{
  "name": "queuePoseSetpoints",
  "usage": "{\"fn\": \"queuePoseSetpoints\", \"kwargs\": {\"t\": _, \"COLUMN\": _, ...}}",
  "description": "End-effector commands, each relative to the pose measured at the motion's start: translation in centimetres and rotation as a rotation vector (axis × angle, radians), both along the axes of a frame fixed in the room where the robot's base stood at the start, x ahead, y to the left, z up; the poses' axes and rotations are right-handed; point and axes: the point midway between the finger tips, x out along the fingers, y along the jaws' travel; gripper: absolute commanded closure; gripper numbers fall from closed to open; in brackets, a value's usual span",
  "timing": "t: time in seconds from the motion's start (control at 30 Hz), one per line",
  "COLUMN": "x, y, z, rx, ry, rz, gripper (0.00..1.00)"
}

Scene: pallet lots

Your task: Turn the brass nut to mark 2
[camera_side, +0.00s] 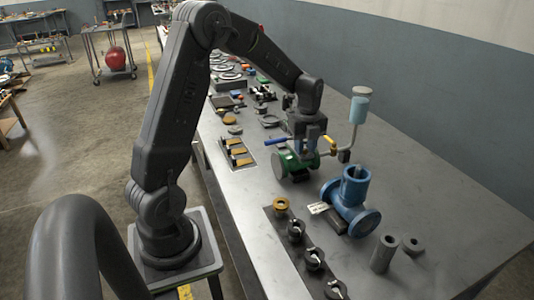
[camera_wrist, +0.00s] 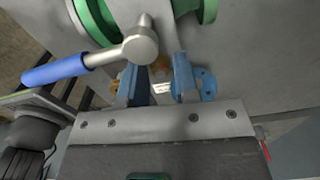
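A brass-coloured ring (camera_side: 281,205), which looks like the brass nut, sits at the far end of a dark strip (camera_side: 304,243) in the side view. I cannot make out a mark 2 on anything. My gripper (camera_side: 304,155) is at the green valve (camera_side: 290,164), well apart from that ring.
A blue valve (camera_side: 351,200) stands right of the strip. A blue-handled lever (camera_wrist: 55,69) crosses close to my left finger. A pipe with a light blue cup (camera_side: 359,107) rises behind. Grey cylinders (camera_side: 383,254) stand at front right. The right of the bench is clear.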

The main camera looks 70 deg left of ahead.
Motion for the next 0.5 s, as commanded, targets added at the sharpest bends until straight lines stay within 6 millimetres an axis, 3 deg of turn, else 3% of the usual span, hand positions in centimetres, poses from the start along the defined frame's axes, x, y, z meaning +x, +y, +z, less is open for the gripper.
{"fn": "queuePoseSetpoints", "kwargs": {"t": 0.03, "x": 0.1, "y": 0.1, "z": 1.3, "rx": 0.003, "ry": -0.007, "rz": 0.004, "gripper": 0.71}}
{"fn": "queuePoseSetpoints", "kwargs": {"t": 0.5, "x": 0.1, "y": 0.0, "z": 10.3, "rx": 0.001, "ry": -0.005, "rz": 0.009, "gripper": 0.71}}
